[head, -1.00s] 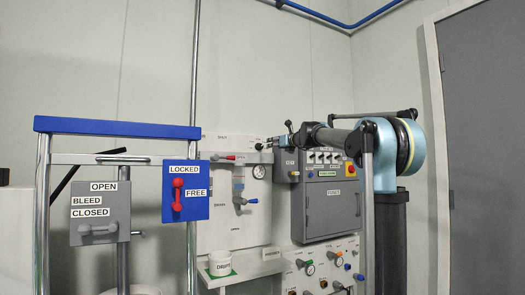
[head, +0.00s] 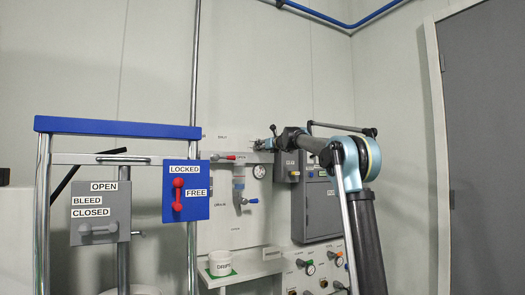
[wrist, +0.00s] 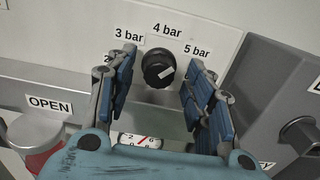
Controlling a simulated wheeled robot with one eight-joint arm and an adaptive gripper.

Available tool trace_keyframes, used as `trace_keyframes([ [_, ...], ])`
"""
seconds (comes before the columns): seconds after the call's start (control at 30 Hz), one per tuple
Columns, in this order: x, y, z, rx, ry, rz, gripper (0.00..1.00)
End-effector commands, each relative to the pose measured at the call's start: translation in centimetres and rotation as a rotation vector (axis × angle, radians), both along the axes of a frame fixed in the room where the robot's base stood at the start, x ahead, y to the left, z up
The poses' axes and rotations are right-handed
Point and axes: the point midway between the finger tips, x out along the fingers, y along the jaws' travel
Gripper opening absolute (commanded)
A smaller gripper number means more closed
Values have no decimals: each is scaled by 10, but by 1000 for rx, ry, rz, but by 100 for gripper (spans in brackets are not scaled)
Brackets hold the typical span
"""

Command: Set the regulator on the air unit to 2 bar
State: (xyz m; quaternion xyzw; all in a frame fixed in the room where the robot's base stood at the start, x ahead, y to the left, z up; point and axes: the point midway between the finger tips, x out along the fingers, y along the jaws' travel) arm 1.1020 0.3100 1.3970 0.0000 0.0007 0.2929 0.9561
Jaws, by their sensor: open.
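The regulator knob (wrist: 158,70) is round and black with a white mark right of its middle. It sits on a pale panel under the labels 3 bar, 4 bar and 5 bar; a label starting with 2 is mostly behind my left finger. My gripper (wrist: 160,62) is open, with one blue-padded finger on each side of the knob and visible gaps to it. In the head view my gripper (head: 274,137) is at the top of the air unit (head: 238,172). The pressure gauge (head: 259,171) shows there; in the wrist view its dial (wrist: 140,140) is partly hidden by my gripper.
A red-handled valve (wrist: 35,135) labelled OPEN is at lower left in the wrist view. A grey box (wrist: 270,95) stands close to my right finger. In the head view, a blue-topped frame (head: 118,127) with levers stands at left, and a white cup (head: 220,264) is on a shelf below.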

Motion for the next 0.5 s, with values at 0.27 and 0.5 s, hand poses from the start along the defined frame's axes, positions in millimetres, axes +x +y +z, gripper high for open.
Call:
trace_keyframes([
  [0.27,10,6,0,0,0,0,48],
  [0.5,10,6,0,0,0,-1,48],
])
